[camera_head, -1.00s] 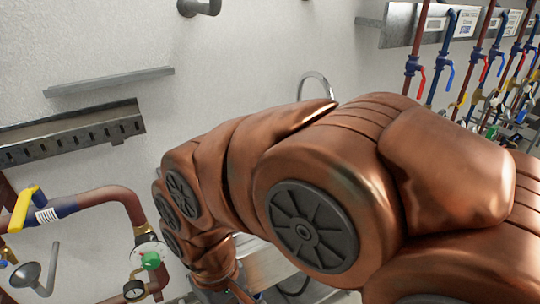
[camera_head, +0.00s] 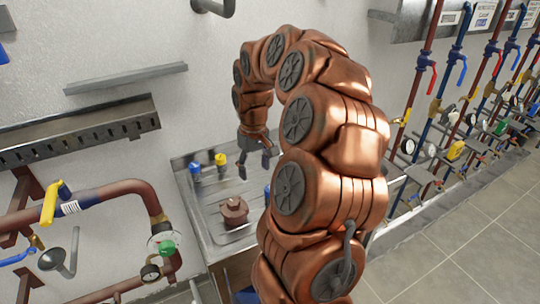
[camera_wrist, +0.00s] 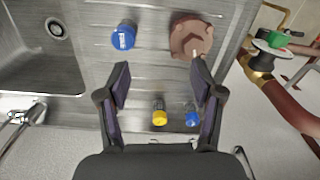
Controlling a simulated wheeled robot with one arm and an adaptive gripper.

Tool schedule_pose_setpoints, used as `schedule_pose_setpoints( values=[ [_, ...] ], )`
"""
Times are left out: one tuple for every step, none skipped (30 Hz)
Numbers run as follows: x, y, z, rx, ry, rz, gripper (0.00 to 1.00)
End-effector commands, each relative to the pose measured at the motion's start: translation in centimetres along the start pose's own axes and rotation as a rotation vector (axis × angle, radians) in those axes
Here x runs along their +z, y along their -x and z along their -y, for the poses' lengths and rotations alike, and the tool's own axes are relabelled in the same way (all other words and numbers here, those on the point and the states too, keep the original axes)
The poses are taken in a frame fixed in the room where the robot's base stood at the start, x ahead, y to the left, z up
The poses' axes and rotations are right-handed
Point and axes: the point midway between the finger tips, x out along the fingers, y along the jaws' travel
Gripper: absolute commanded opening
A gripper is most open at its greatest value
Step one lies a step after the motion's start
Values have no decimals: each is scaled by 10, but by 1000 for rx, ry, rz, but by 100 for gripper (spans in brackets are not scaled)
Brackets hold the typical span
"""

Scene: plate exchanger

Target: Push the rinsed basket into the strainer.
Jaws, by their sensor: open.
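My gripper (camera_wrist: 160,78) is open and empty above the ribbed metal drainboard (camera_wrist: 150,60) in the wrist view. In the head view my gripper (camera_head: 255,163) hangs down over the back of the same board. A brown flanged part (camera_wrist: 190,36) lies on the board beyond the right finger; it also shows in the head view (camera_head: 234,212). I cannot tell whether it belongs to the strainer. A blue round piece with white marking (camera_wrist: 123,38) lies beyond the left finger. No basket can be made out in either view.
A yellow tap handle (camera_wrist: 159,115) and a blue one (camera_wrist: 193,118) stand by the board's wall side. A sink basin (camera_wrist: 45,50) with a faucet is at left. Brown pipework with a green knob (camera_head: 166,248) flanks the board in the head view.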

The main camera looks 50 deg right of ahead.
Motion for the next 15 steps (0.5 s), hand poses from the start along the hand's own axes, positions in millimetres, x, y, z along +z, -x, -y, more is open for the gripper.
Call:
schedule_pose_setpoints(
  values=[
    [-5,-1,-18,4,-25,-1,66],
    [-6,-2,-26,6,-37,-3,66],
    [-8,-4,-36,8,-50,-4,66],
    [-8,-5,-43,10,-58,-3,66],
    [-9,-7,-48,12,-64,-2,66],
    [-10,-9,-54,13,-71,-2,66],
    [-10,-10,-57,15,-75,-2,66],
    [-10,-10,-60,16,-78,-2,66],
    [-10,-11,-62,17,-81,-2,66],
    [-10,-11,-63,18,-82,-2,66],
    [-10,-12,-64,18,-83,-2,66],
    [-10,-13,-64,18,-83,-2,66],
    [-10,-14,-64,19,-83,-2,66],
    [-10,-16,-64,18,-83,-2,66],
    [-10,-18,-64,18,-83,-1,66]
  ],
)
